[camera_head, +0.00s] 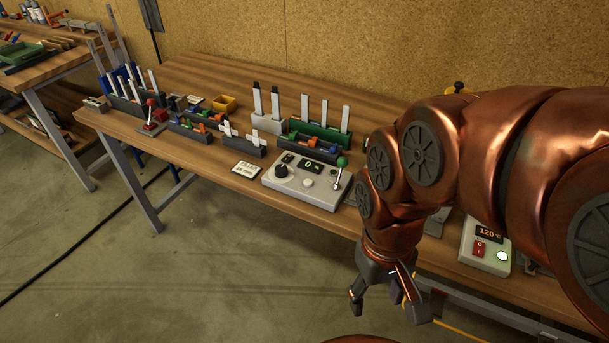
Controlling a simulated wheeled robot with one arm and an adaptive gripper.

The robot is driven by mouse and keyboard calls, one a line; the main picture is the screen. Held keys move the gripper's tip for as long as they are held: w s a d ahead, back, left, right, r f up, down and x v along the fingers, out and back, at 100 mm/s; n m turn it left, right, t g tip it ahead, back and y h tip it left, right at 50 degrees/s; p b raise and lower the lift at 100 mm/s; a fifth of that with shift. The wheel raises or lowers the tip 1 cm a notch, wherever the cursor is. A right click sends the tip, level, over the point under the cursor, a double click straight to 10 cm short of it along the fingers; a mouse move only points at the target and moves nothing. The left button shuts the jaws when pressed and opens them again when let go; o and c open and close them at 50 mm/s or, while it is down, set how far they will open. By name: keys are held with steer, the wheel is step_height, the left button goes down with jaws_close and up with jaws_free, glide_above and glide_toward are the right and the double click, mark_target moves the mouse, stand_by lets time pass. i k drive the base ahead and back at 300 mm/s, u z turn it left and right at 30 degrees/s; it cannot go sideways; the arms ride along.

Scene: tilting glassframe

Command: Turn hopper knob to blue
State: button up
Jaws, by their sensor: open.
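A light grey control box (315,194) sits on the workbench (210,155), left of my arm. It carries a round black knob (281,170), a small display reading 0, a pale round button and a lever with a green ball (341,161). I see no blue mark beside this knob at this size. I cannot tell whether it is the hopper knob; no hopper is recognisable, and my arm hides part of the bench. My gripper (387,305) hangs open and empty in front of the bench's front edge, right of and nearer than the box.
A box with a 120°C display (488,233) and a red switch stands to the right, partly behind my arm. Racks with upright pale strips (325,130), coloured clips and a red-balled lever (151,103) fill the bench's left and middle. The floor in front is mostly clear.

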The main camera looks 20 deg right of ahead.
mark_target(280, 170)
steer(key=k, duration=0.6)
steer(key=u, duration=1.1)
steer(key=i, duration=1.6)
steer(key=z, duration=0.65)
